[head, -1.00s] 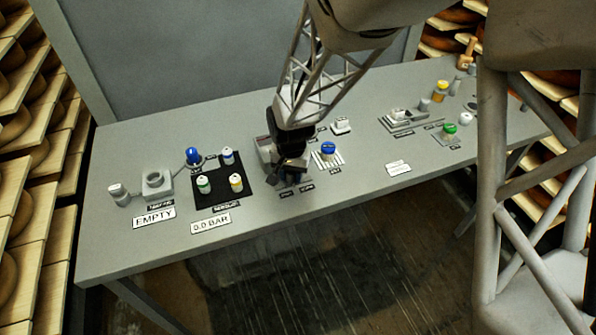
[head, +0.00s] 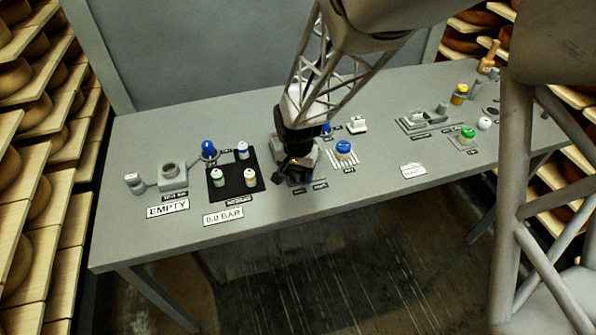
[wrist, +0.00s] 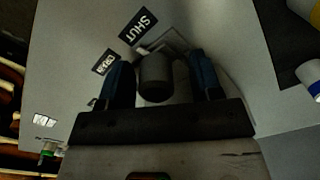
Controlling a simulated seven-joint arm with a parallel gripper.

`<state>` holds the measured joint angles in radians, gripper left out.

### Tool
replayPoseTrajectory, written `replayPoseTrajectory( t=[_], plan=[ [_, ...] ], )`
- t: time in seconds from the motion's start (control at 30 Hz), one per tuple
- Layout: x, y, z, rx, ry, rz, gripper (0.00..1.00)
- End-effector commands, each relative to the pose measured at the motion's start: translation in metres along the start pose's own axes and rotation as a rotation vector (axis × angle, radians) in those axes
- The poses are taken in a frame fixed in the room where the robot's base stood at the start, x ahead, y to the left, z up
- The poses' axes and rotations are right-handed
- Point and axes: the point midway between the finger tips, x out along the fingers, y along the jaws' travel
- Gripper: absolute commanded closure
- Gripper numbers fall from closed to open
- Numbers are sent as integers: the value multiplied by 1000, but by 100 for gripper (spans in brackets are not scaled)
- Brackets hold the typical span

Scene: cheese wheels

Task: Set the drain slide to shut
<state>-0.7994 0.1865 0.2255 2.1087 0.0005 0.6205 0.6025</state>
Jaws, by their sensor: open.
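In the wrist view a dark grey knob (wrist: 155,76), likely the drain slide's handle, stands between my gripper's two blue fingers (wrist: 161,82). The fingers are open, with a visible gap on each side of the knob. A black label reading SHUT (wrist: 138,27) lies on the panel just beyond the knob. A smaller black label (wrist: 104,62), hard to read, lies to its left. In the head view my gripper (head: 288,176) points down at the bench's middle and hides most of the slide. Two small labels lie in front of it, too small to read.
Left of my gripper is a black mat (head: 235,192) with several small capped pieces and a blue knob (head: 208,149). Signs read EMPTY (head: 167,209) and 0.0 BAR (head: 222,216).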

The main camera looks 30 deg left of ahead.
Motion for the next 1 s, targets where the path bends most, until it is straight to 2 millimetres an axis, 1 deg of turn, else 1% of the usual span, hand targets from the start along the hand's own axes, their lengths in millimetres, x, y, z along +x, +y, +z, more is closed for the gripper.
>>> replayPoseTrajectory(
  t=[0.17,0.27,0.73,0.87,1.0],
  plan=[
    [-6,0,0,0,1,-1,41],
    [-13,0,0,0,1,-1,41],
    [-67,-1,0,0,2,-1,41],
    [-75,-1,0,0,1,-1,41],
    [-78,-1,0,0,0,0,41]
  ],
)
